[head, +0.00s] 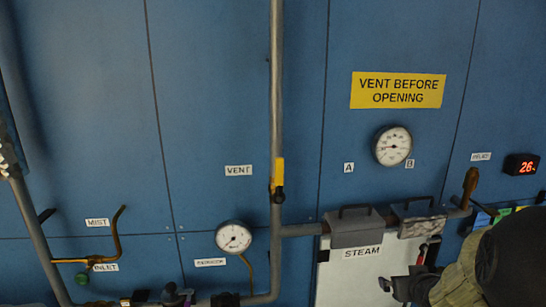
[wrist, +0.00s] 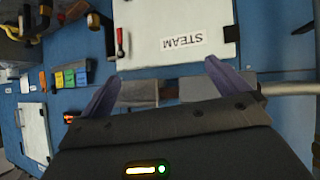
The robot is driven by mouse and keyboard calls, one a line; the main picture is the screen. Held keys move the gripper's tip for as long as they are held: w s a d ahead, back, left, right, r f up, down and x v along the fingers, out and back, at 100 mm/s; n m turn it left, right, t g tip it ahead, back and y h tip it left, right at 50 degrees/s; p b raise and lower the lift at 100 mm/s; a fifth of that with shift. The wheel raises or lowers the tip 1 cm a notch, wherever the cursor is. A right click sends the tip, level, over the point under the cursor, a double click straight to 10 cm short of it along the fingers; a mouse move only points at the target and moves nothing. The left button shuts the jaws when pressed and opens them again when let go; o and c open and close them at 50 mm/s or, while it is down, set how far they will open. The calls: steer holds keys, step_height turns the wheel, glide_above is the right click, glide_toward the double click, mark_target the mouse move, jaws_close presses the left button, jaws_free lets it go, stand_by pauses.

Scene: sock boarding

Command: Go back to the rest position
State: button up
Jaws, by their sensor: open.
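My gripper (wrist: 161,72) is open, with its two purple fingers spread and nothing visible between them. In the wrist view, the fingers point towards the white STEAM panel (wrist: 150,28), whose label appears upside down. In the head view, my gripper (head: 398,287) is at the lower right, in front of the right part of the STEAM panel (head: 340,285). A red-handled lever (head: 422,255) shows close above it, also in the wrist view (wrist: 119,42). I cannot tell the gap between the fingers and the panel. My arm hides the lower right corner.
A grey pipe (head: 276,110) with a yellow-handled VENT valve (head: 279,172) runs down the blue wall (head: 210,90). Two gauges (head: 393,146) (head: 233,237), a red display (head: 521,164) and a brass MIST pipe (head: 118,235) are around. Coloured tabs (wrist: 70,79) are at left in the wrist view.

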steer(key=s+a+f+g+y, duration=0.1)
steer(key=s+a+f+g, duration=0.1)
steer(key=s+a, duration=0.2)
steer(key=s+a+f+g, duration=0.2)
steer(key=s+a, duration=0.3)
steer(key=a, duration=0.4)
steer(key=s+a+f+n+g+y, duration=0.1)
steer(key=s+a+f+g, duration=0.2)
steer(key=a, duration=0.4)
steer(key=shift+s+g+y, duration=0.3)
steer(key=shift+s+g, duration=0.1)
steer(key=shift+s, duration=0.3)
steer(key=shift+r, duration=0.1)
steer(key=shift+c, duration=0.2)
